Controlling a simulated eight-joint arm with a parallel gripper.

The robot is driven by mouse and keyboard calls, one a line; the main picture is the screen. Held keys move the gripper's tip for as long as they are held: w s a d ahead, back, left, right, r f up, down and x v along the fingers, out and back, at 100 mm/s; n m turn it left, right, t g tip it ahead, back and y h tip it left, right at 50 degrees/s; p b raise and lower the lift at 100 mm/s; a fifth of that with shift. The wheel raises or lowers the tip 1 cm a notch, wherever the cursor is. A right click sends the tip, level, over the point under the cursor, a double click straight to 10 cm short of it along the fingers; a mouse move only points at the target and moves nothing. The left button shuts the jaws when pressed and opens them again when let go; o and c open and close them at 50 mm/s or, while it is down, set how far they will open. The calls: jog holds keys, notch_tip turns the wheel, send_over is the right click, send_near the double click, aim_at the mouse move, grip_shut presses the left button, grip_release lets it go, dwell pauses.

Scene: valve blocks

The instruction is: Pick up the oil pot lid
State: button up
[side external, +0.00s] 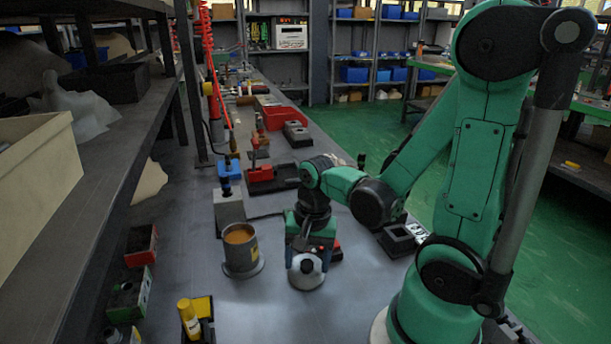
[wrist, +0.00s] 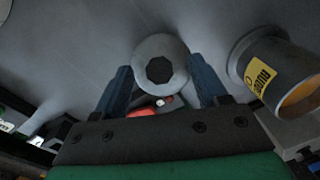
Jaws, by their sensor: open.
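The oil pot lid (side external: 306,283) is a pale grey disc with a dark knob on top, lying on the grey bench. In the wrist view the lid (wrist: 143,55) shows from above, its dark knob near the middle. My gripper (side external: 307,259) is directly over the lid, pointing down. In the wrist view my gripper (wrist: 164,76) is open, with one blue finger on each side of the lid. I cannot tell whether the fingers touch it. The grey oil pot (side external: 241,262) stands open left of the lid, with amber oil inside; its yellow label (wrist: 262,76) shows in the wrist view.
A grey block with a blue-topped valve (side external: 230,207) stands behind the pot. A red valve block (side external: 262,174) and a red bin (side external: 284,117) are farther back. A yellow bottle (side external: 188,318) stands at the front left. The bench in front of the lid is clear.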

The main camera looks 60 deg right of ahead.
jog(key=shift+f, duration=0.5)
grip_shut()
jog(key=shift+r, duration=0.2)
